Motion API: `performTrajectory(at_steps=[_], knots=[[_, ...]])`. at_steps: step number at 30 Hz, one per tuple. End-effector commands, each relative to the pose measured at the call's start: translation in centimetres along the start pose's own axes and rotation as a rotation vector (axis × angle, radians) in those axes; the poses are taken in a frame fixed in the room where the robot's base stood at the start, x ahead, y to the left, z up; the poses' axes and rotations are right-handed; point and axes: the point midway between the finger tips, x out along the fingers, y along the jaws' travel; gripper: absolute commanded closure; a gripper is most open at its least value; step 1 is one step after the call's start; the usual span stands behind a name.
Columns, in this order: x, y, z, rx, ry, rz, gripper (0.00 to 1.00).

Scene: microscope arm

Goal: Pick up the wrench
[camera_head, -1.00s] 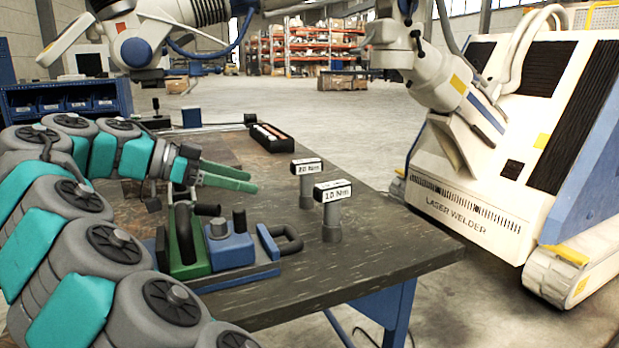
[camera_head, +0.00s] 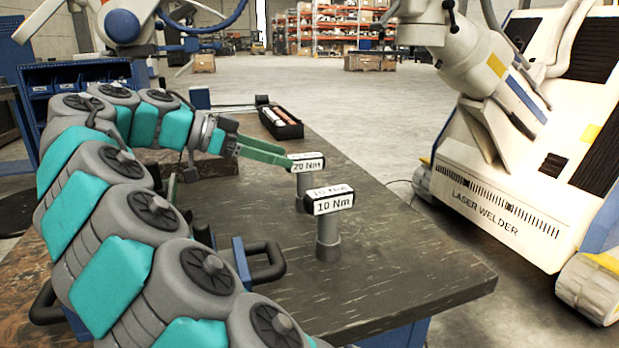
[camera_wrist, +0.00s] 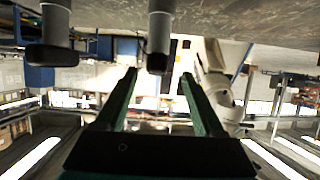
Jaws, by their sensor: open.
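Two upright grey tools with labelled T-shaped heads, which look like torque wrenches, stand on the workbench (camera_head: 380,245). The nearer one reads 10 Nm (camera_head: 329,230); the farther one reads 20 Nm (camera_head: 307,164). My gripper (camera_head: 287,158) is open, with its green fingers reaching to the left side of the 20 Nm tool's head. In the upside-down wrist view, the 20 Nm tool (camera_wrist: 160,35) shows in line with the gap between the fingers (camera_wrist: 160,78). The 10 Nm tool (camera_wrist: 54,30) is left of them. Contact cannot be told.
A black tray with cylinders (camera_head: 282,123) sits at the bench's far end. A fixture with a dark handle (camera_head: 265,262) is partly hidden behind my arm. A white laser welder (camera_head: 490,205) stands right of the bench. The bench's right part is clear.

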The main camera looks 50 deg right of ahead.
Motion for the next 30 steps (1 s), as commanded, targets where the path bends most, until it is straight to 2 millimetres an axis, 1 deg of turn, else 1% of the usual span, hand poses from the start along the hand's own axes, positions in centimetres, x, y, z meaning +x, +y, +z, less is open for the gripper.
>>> performTrajectory(at_steps=[1, 2, 7, 11, 18, 21, 27, 30], knots=[[0.8, 0.1, 0.4, 0.002, 0.000, 0.002, 0.30], [1.0, 0.1, 0.3, 0.002, 0.000, 0.002, 0.30], [1.7, 0.1, 0.0, 0.001, 0.001, -0.001, 0.30], [2.9, 0.4, -0.1, 0.001, 0.001, 0.003, 0.30], [5.9, 0.5, -0.2, 0.000, 0.002, 0.004, 0.30], [6.4, 0.3, -0.2, 0.000, 0.001, -0.001, 0.30], [6.4, 0.3, -0.2, 0.000, 0.001, -0.002, 0.30], [6.4, 0.3, -0.2, 0.000, 0.001, -0.002, 0.41]])
